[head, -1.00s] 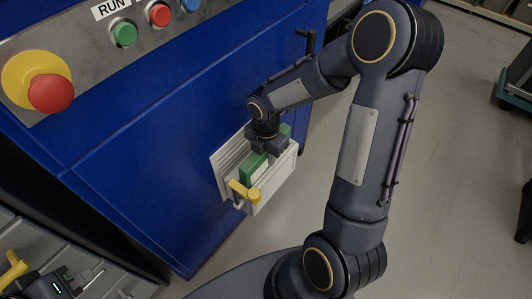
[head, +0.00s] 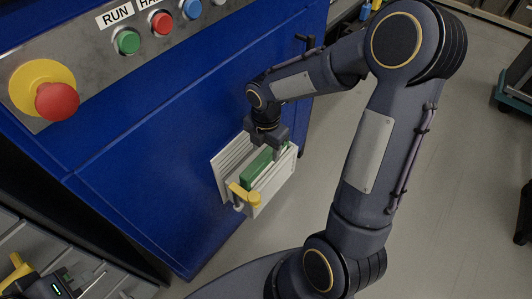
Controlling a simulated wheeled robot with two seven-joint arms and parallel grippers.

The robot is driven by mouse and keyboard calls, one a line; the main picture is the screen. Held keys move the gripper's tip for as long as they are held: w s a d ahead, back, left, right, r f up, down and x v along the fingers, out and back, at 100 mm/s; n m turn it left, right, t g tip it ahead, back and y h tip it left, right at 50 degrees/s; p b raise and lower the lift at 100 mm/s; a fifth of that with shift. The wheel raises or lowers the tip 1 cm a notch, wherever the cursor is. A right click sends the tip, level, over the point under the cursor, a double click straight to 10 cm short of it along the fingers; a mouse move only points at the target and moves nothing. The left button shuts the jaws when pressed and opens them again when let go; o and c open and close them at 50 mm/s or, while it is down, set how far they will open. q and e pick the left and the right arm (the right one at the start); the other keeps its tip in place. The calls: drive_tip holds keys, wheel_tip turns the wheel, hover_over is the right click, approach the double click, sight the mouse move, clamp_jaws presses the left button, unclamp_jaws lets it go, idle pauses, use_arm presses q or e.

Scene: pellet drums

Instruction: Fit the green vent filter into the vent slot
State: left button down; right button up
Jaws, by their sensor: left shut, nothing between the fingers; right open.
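The green vent filter (head: 258,167) sits down in the vent slot, between the pale louvred plate (head: 229,164) on the blue machine and the pale outer wall (head: 275,185). Its green top edge shows; its lower part is hidden, so I cannot tell how deep it sits. A yellow latch (head: 243,196) is at the slot's near end. My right gripper (head: 267,150) is open at the filter's far end, just above it, and partly covers it. My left gripper (head: 78,281) appears at the lower left edge, shut and empty, away from the slot.
The blue machine (head: 130,185) fills the left, with a control panel holding a red emergency button (head: 57,101) and several coloured buttons. Grey floor (head: 300,215) lies open to the right of the slot. A cart (head: 515,88) stands at the right edge.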

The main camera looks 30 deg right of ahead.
drive_tip(key=shift+r, duration=1.35)
drive_tip(key=shift+s+r+p, duration=0.1)
drive_tip(key=shift+r+p, duration=0.15)
drive_tip(key=shift+p, duration=0.05)
drive_tip(key=s+a+r+m+t+y+p, duration=0.2)
drive_tip(key=s+r+m+p, duration=0.3)
drive_tip(key=s+r+m, duration=0.3)
drive_tip(key=s+a+r+m+t+y+p, duration=0.1)
drive_tip(key=s+r+m+p, duration=0.5)
drive_tip(key=r+m, duration=0.8)
drive_tip(key=s+a+m+t, duration=0.1)
drive_tip(key=s+m+t, duration=0.1)
drive_tip(key=shift+s+r+t+y+p, duration=0.15)
drive_tip(key=shift+s+t+y+p, duration=0.15)
drive_tip(key=shift+s+y, duration=0.1)
drive_tip(key=shift+a, duration=0.1)
drive_tip(key=shift+c, duration=0.2)
